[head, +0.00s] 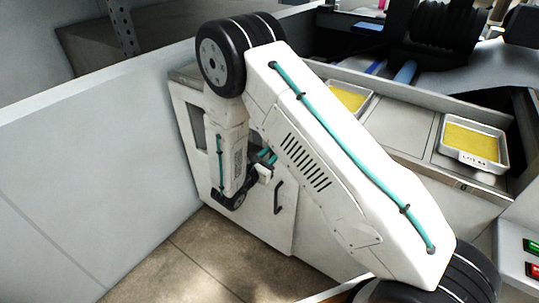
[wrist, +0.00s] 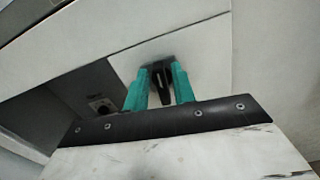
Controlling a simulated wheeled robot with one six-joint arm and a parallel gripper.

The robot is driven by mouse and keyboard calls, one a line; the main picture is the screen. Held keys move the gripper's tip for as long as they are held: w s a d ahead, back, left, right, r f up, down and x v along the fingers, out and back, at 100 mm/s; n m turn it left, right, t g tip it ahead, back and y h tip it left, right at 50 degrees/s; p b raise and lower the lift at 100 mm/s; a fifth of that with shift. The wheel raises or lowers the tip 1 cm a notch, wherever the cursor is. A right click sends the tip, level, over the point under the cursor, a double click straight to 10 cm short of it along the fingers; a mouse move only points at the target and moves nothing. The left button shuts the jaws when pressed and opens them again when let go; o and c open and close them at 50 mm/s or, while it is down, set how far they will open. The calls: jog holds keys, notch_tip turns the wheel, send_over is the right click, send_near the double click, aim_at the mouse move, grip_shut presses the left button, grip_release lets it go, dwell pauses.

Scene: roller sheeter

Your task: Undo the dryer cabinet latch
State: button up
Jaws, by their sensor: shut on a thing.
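The dryer cabinet (head: 245,214) is the white unit below the counter in the head view, with a dark window at its upper left and a black bar handle (head: 278,197) at its right. In the wrist view my gripper (wrist: 161,72) has its two teal fingers on either side of a small black part, which looks like the latch (wrist: 158,88), and is shut on it. In the head view my arm covers most of the gripper and the latch; only bits of teal show against the cabinet front. The latch's exact position cannot be told.
A white wall panel (head: 95,165) stands left of the cabinet. Trays of yellow material (head: 470,141) sit on the counter at right, near green and red buttons (head: 531,246). Brown floor (head: 195,262) is open in front. A dark round fitting (wrist: 99,106) shows in the wrist view.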

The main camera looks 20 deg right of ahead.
jog(key=m, duration=0.4)
jog(key=shift+s+d+f, duration=0.1)
jog(key=shift+s+d, duration=0.1)
jog(key=m, duration=0.8)
jog(key=f+m, duration=0.1)
jog(key=m, duration=0.3)
jog(key=shift+s+d+f, duration=0.1)
jog(key=shift+s+d, duration=0.15)
jog(key=shift+s, duration=0.1)
jog(key=shift+m, duration=0.4)
jog(key=o, duration=0.7)
